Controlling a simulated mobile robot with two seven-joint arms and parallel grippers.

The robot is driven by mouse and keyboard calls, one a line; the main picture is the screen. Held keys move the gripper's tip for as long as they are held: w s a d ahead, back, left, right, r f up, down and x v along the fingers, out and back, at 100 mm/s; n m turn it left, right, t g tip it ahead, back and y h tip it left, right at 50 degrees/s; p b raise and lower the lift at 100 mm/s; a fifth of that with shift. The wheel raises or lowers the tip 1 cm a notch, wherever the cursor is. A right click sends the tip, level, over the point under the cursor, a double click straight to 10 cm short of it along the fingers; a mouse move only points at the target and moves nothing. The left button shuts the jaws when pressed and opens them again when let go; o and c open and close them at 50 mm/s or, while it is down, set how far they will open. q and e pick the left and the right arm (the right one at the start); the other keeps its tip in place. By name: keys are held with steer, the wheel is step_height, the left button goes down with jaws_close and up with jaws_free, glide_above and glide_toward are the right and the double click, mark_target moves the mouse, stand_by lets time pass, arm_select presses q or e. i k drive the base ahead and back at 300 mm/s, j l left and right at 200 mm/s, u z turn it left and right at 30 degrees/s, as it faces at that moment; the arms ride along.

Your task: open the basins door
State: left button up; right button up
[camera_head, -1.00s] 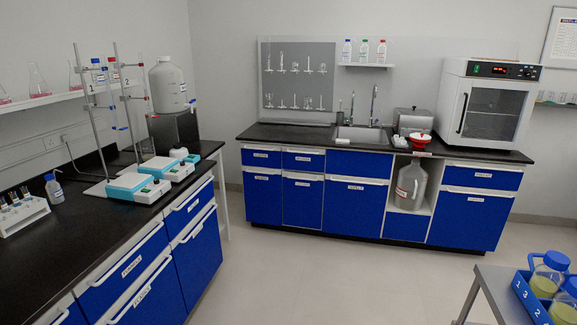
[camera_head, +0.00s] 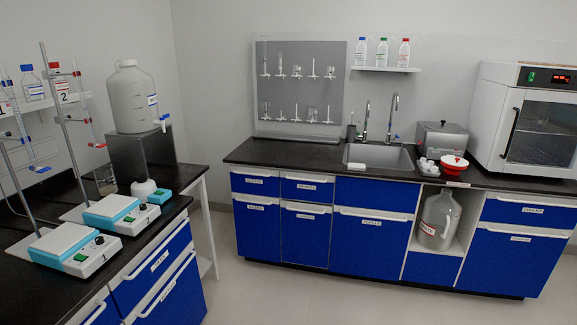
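Blue cabinets with white handles stand under the black counter along the back wall. The sink basin (camera_head: 380,157) is set into this counter, with two taps behind it. The cabinet door below the basin (camera_head: 371,245) is blue, has a white handle along its top edge and a small label, and looks shut. A plain blue panel (camera_head: 376,194) sits above it. Neither of my grippers shows in the head view.
A side counter with two stirrer plates (camera_head: 75,251) and a large carboy (camera_head: 132,98) runs along the left. An open niche right of the basin door holds a grey jug (camera_head: 437,220). A white oven (camera_head: 530,120) stands at right. The floor (camera_head: 310,302) before the cabinets looks clear.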

mark_target(257, 218)
steer(key=i, duration=2.85)
steer(key=i+u, duration=0.3)
